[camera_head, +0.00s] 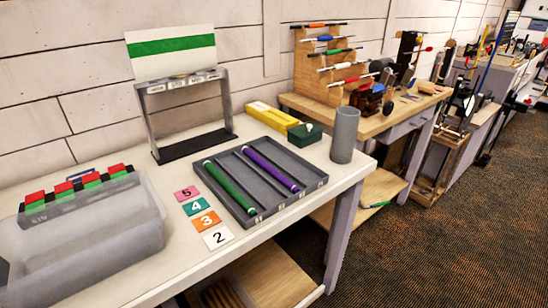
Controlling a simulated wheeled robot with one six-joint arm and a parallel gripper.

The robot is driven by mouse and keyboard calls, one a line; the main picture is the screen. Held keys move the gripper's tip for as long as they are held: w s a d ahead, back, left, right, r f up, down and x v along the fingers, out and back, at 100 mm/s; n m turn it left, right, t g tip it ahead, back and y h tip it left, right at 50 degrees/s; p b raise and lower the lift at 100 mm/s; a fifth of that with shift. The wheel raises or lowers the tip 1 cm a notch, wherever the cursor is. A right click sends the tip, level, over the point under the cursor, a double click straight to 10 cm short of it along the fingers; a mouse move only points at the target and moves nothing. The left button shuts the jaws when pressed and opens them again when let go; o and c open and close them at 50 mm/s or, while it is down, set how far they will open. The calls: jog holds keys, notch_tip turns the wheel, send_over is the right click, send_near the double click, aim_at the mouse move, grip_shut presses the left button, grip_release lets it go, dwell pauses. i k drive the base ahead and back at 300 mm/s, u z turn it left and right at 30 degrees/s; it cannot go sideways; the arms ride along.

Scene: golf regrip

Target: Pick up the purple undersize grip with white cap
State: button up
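A purple grip (270,168) lies in a slot of a dark grey tray (297,163) on the white table. Its end nearest the front looks pale, but the cap is too small to make out clearly. A green grip (230,187) lies in the slot to its left, roughly parallel to it. Both grips rest inside the tray. My gripper does not show in this view.
Numbered cards (217,236) lie left of the tray. A grey cylinder (344,135) stands at its right, with a green box (304,134) and yellow box (270,115) behind. A grey frame (228,100) stands behind the tray. A translucent bin (120,240) fills the left.

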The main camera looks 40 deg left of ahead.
aim_at(245, 150)
jog(key=u, duration=0.35)
jog(key=i, duration=0.7)
jog(key=u, duration=1.1)
jog(key=i, duration=0.55)
jog(key=u, duration=0.55)
